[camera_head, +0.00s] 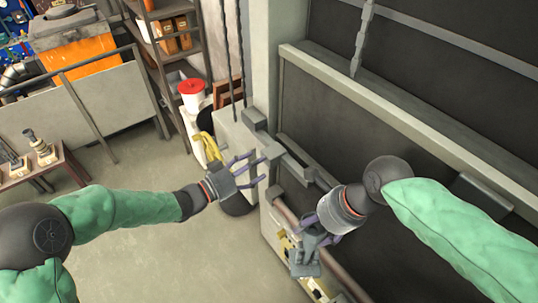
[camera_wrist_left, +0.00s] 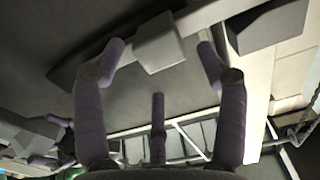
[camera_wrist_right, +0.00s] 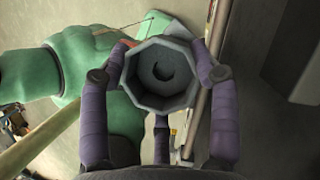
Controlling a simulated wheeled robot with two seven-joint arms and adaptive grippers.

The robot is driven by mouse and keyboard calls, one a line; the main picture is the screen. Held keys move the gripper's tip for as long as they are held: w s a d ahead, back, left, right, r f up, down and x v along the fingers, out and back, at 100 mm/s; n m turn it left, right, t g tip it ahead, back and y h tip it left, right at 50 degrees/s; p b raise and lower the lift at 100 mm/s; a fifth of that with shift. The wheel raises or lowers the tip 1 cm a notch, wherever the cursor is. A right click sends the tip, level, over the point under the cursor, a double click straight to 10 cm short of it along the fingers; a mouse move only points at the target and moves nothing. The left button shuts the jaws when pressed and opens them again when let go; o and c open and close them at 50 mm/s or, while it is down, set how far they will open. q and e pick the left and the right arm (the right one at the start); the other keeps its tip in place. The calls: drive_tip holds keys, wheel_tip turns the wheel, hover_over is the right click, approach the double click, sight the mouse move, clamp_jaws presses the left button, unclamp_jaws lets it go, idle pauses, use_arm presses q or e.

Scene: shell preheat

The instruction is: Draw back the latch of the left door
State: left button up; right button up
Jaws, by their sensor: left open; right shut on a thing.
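The latch is a grey bar (camera_head: 296,167) along the edge of the dark-panelled door (camera_head: 355,120). In the left wrist view a blocky grey knob (camera_wrist_left: 158,45) on the bar lies between the fingertips. My left gripper (camera_head: 260,168) is open beside the latch, its fingers on either side of the knob; I cannot tell whether they touch it. My right gripper (camera_head: 318,238) is shut on a grey tool (camera_head: 305,262), whose octagonal hollow end (camera_wrist_right: 160,75) faces the right wrist camera. The gripper's fingers hide part of the tool.
A reddish-brown pipe (camera_head: 285,215) runs below the latch, near my right gripper. A white container with a red lid (camera_head: 192,92) and a shelf rack (camera_head: 165,40) stand behind. A small wooden table (camera_head: 40,165) is at the left. The floor (camera_head: 130,150) between is clear.

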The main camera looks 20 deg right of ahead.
sight(290, 169)
use_arm(q)
drive_tip(key=x, duration=0.4)
drive_tip(key=shift+d+p, duration=0.15)
drive_tip(key=shift+p, duration=0.2)
use_arm(e)
drive_tip(key=shift+a+r, duration=0.1)
drive_tip(key=shift+r, duration=0.4)
use_arm(q)
drive_tip(key=shift+w+d, duration=0.2)
drive_tip(key=shift+d, duration=0.15)
drive_tip(key=shift+a, duration=0.1)
drive_tip(key=shift+c, duration=0.3)
